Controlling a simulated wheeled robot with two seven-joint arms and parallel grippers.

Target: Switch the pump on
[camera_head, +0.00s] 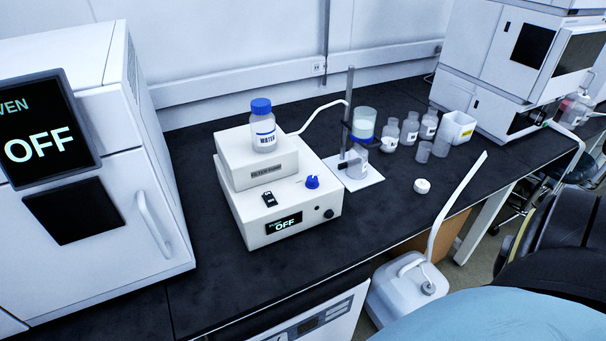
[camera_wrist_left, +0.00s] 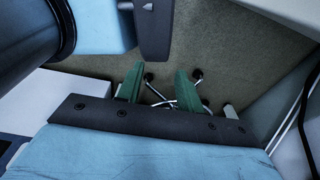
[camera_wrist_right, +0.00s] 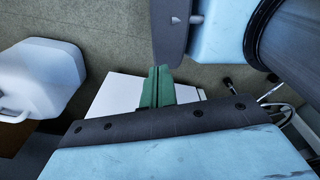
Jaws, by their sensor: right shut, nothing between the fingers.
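The pump (camera_head: 290,215) is a white box on the dark bench, with a small display (camera_head: 284,223) that reads OFF. On its top are a small black rocker switch (camera_head: 269,199) and a blue knob (camera_head: 312,182). A black round knob (camera_head: 328,213) is on its front. A blue-capped bottle labelled WATER (camera_head: 263,130) stands on the pump's raised back part. My left gripper (camera_wrist_left: 158,80) has its green fingers apart, with nothing between them, over the floor. My right gripper (camera_wrist_right: 157,72) has its green fingers together and empty. Neither gripper shows in the head view.
A white oven (camera_head: 110,170) with an OFF screen stands left of the pump. A stand with a filter flask (camera_head: 364,122), several bottles and beakers, and a small white cap (camera_head: 422,186) are to the right. A white jerrycan (camera_head: 405,290) is below the bench edge. Bench in front of the pump is clear.

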